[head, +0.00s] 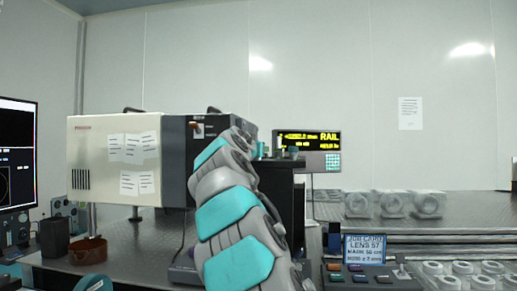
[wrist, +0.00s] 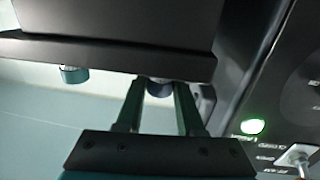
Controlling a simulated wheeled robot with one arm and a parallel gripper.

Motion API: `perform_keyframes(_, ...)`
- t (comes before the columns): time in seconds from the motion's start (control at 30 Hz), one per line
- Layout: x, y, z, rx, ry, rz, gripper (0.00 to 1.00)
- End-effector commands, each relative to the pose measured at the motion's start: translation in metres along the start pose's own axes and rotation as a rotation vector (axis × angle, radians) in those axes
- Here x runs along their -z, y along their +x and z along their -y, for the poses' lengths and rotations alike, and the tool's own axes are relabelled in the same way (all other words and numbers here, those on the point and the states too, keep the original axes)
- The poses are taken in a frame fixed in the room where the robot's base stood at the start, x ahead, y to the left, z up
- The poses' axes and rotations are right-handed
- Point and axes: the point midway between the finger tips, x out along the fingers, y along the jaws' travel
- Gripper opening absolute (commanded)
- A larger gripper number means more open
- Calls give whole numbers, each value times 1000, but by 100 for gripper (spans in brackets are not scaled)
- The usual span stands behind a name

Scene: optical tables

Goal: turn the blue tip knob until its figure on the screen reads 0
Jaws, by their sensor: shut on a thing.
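In the wrist view my gripper (wrist: 159,85) has its two fingers on either side of a small knob (wrist: 159,90) with a dark bluish tip, under a dark overhanging block. The fingers are shut on it, and its top is partly hidden. A second knob (wrist: 74,75) with a teal tip hangs to the left, apart from the fingers. In the head view my arm covers most of the gripper and the held knob.
A beige and dark instrument box (head: 115,155) stands left of my arm. In the wrist view a dark panel with a lit green lamp (wrist: 252,126) and a switch (wrist: 297,155) lies close right.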

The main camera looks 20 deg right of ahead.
Motion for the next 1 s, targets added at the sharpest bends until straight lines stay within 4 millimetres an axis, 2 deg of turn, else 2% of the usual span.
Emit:
perform_keyframes(0.73,1,0,1,-46,0,0,0)
perform_keyframes(0.77,0,0,1,-46,0,0,39)
perform_keyframes(1.0,0,0,0,-46,0,0,66)
